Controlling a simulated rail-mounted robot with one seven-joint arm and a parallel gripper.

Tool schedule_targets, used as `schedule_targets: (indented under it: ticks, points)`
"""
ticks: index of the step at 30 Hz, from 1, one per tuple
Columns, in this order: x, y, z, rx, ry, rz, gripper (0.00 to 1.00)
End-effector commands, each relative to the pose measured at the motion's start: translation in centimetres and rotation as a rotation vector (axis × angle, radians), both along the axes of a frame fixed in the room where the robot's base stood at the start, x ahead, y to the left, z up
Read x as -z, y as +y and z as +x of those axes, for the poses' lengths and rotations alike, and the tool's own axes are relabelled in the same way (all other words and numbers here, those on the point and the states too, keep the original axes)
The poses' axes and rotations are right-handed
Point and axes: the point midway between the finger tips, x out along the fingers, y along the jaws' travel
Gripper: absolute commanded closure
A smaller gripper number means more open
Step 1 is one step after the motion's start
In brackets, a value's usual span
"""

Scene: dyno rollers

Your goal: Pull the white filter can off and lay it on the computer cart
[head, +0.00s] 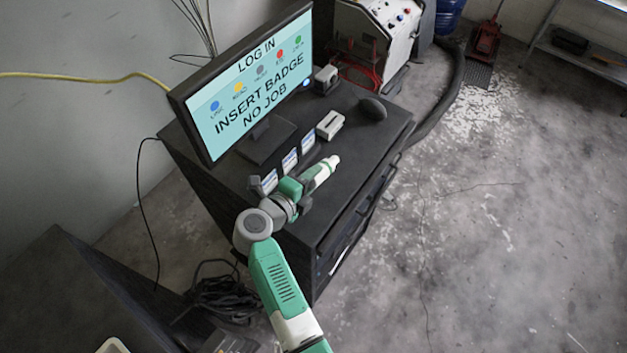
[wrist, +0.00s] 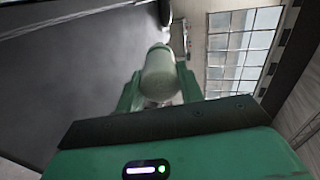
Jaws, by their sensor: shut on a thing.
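The white filter can (wrist: 158,74) is held between the two green fingers of my gripper (wrist: 160,88) in the wrist view. In the head view the can (head: 332,161) shows as a pale end beyond my gripper (head: 320,171). My gripper is shut on it, over the front part of the black computer cart (head: 345,190). I cannot tell whether the can touches the cart top. The fingers hide part of the can.
A monitor (head: 250,85) reading "INSERT BADGE NO JOB" stands on the cart's left. A white box (head: 331,124), a black mouse-like object (head: 372,108) and small blue-and-white cards (head: 290,160) are on the top. Bare cart top lies right of my gripper.

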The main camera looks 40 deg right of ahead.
Motion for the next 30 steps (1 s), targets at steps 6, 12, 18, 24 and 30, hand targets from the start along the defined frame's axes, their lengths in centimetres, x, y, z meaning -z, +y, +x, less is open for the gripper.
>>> schedule_targets:
  ticks: [6,12,18,24,30]
  points:
    - [0.7,-1.0,0.2,-0.001,-0.001,-0.001,0.96]
    - [2.0,-3.1,0.8,-0.002,0.000,-0.002,0.96]
    - [3.0,-5.3,1.3,-0.002,-0.001,-0.001,0.96]
    - [3.8,-6.9,1.8,-0.003,0.001,-0.001,0.96]
    - [4.9,-6.8,1.8,-0.004,0.000,-0.001,0.96]
